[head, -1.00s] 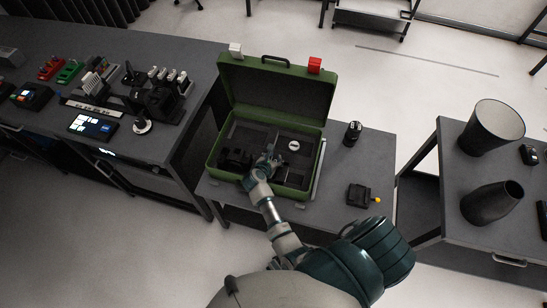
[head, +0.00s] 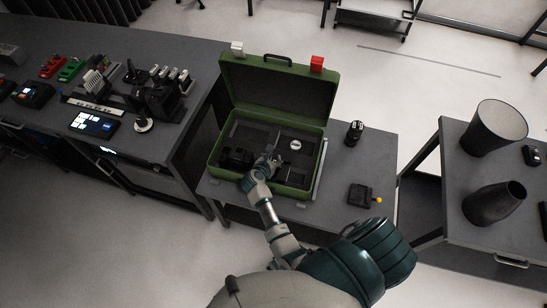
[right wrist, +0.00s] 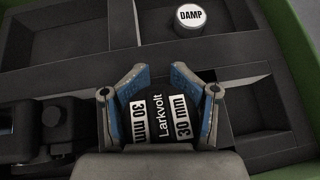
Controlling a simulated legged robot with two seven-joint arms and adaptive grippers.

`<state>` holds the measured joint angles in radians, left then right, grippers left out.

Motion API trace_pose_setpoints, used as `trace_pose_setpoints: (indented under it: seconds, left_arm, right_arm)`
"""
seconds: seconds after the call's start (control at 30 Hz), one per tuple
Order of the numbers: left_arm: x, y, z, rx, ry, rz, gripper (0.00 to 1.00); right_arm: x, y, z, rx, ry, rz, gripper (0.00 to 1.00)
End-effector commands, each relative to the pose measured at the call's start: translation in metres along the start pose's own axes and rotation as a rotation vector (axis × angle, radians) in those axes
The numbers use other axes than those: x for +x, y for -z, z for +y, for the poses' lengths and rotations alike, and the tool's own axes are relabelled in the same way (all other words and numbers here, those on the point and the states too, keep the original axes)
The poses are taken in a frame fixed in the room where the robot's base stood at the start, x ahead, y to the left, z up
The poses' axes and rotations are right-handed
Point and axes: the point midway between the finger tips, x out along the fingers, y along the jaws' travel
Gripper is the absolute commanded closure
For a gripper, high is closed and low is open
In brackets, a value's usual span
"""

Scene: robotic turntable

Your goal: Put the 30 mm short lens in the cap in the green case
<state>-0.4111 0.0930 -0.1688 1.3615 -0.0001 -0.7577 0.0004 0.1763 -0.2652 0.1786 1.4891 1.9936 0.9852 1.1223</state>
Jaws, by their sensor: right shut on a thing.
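The open green case (head: 321,153) stands on the middle table, its lid up and its dark insert divided into compartments. My right gripper (head: 273,160) is inside the case's outline, near the middle. Whether the lens touches the insert, I cannot tell. No cap is clearly visible under the lens. My left gripper is not in view.
A round white-topped piece marked "DAMP" (right wrist: 190,18) sits in a compartment beyond the gripper. Black equipment (right wrist: 50,130) lies at the left. A black cylinder (head: 354,133) and a dark device (head: 361,194) stand right of the case. An empty recess (right wrist: 231,82) shows at right.

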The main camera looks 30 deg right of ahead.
Motion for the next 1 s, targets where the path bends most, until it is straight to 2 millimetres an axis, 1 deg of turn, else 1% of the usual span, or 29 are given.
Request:
trace_pose_setpoints:
  seconds: [0.4, 0.73, 1.0]
  left_arm:
    - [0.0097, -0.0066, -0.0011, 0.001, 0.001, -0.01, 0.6]
    - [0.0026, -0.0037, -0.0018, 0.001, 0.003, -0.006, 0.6]
    - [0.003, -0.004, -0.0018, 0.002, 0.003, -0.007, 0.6]
  right_arm:
    - [0.0057, 0.0087, 0.0005, 0.0, -0.001, -0.001, 1.0]
    - [0.0012, 0.0014, 0.0007, 0.002, -0.001, -0.002, 1.0]
    - [0.0016, 0.002, 0.0004, 0.001, -0.001, -0.001, 1.0]
